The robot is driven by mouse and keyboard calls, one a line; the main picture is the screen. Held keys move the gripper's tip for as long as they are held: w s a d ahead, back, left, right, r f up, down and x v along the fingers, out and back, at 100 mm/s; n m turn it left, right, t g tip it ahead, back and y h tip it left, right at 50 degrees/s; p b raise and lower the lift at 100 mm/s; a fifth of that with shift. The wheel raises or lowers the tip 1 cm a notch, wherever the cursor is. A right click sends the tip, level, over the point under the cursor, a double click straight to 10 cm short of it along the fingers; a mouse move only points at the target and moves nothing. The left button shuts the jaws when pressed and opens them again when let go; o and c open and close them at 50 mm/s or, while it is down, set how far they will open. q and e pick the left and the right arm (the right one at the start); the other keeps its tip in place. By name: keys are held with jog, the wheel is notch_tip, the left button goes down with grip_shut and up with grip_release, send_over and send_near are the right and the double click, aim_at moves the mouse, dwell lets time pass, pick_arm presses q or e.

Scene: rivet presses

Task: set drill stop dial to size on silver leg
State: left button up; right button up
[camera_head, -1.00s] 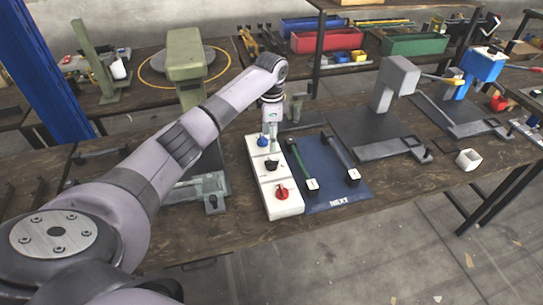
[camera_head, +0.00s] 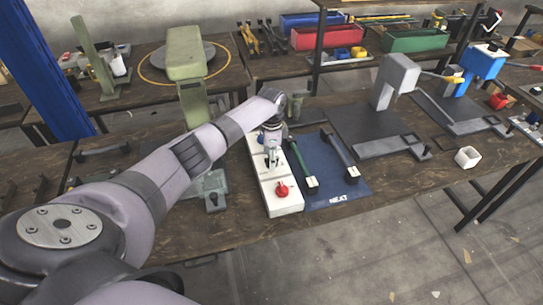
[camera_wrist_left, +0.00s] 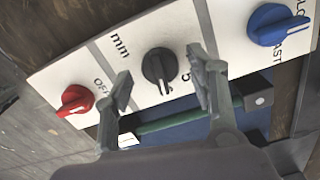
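A white panel (camera_head: 287,208) on the bench carries a red knob (camera_head: 282,190), a black dial (camera_wrist_left: 158,68) in the middle and a blue knob (camera_wrist_left: 272,25). The dial is marked "mm", with a "5" beside it; its white pointer line faces the lower edge in the left wrist view. My left gripper (camera_wrist_left: 160,80) is open, one finger on each side of the dial; contact is unclear. In the head view my left gripper (camera_head: 271,158) hides the dial. A silver-grey leg (camera_head: 337,152) and a green leg (camera_head: 301,162) lie on the blue mat; their tags are unreadable. My right gripper is out of view.
The blue mat (camera_head: 347,203), marked "NEXT", lies right of the panel.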

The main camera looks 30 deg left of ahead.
pick_arm(q)
jog(key=c, duration=1)
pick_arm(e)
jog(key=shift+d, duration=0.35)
